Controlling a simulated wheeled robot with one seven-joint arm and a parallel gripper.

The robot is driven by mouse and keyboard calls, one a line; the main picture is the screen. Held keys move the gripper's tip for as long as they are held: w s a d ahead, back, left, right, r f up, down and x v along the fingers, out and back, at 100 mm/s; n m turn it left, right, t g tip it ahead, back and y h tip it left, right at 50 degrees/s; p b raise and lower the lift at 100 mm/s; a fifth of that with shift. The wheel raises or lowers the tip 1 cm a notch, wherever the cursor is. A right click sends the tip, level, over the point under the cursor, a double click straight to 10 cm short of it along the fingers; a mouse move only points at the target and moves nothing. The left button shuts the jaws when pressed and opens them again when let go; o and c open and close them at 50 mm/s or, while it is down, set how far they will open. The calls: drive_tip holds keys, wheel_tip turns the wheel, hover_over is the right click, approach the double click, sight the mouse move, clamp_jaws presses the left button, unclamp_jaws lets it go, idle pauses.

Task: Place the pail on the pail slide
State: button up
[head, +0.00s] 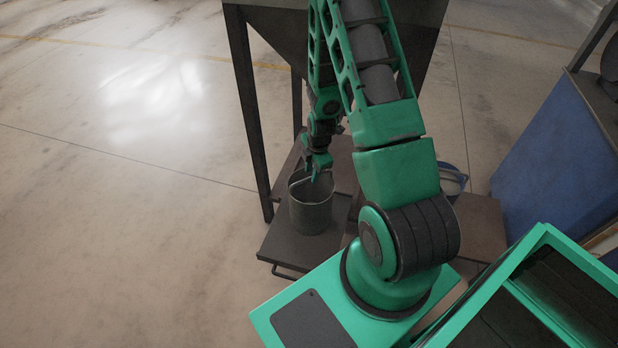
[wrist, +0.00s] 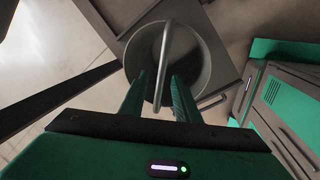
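The dark grey metal pail (head: 311,212) stands upright, apparently on the dark flat slide (head: 287,246) under the hopper. The wrist view shows the pail (wrist: 205,62) from above, with its interior looking empty. Its handle (wrist: 168,50) is raised and crosses the opening. My gripper (head: 319,168) is just above the pail's rim in the head view. In the wrist view my gripper's fingers (wrist: 159,88) are apart, with the handle between them and a gap visible. Whether a finger touches the handle or the rim is unclear.
The hopper (head: 275,35) stands on dark legs (head: 247,110) close to the pail. A second container with a blue rim (head: 454,177) is partly hidden behind my arm. A blue cabinet (head: 560,150) stands at right. Open floor (head: 110,210) lies at left.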

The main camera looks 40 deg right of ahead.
drive_tip(key=s+d+r+m+g, duration=0.1)
drive_tip(key=s+r+m, duration=0.5)
drive_tip(key=r, duration=0.7)
drive_tip(key=s+r+m, duration=0.5)
drive_tip(key=s+r, duration=0.1)
drive_tip(key=r, duration=0.7)
drive_tip(key=s+a+r+m, duration=0.2)
drive_tip(key=s+r+m, duration=0.3)
drive_tip(key=s, duration=0.3)
drive_tip(key=s+a+r+m+g, duration=0.1)
drive_tip(key=s+a+r+m, duration=0.1)
drive_tip(key=s+r+m, duration=0.3)
drive_tip(key=s+m, duration=0.2)
drive_tip(key=shift+s+r, duration=0.25)
drive_tip(key=shift+s, duration=0.15)
drive_tip(key=shift+a, duration=0.1)
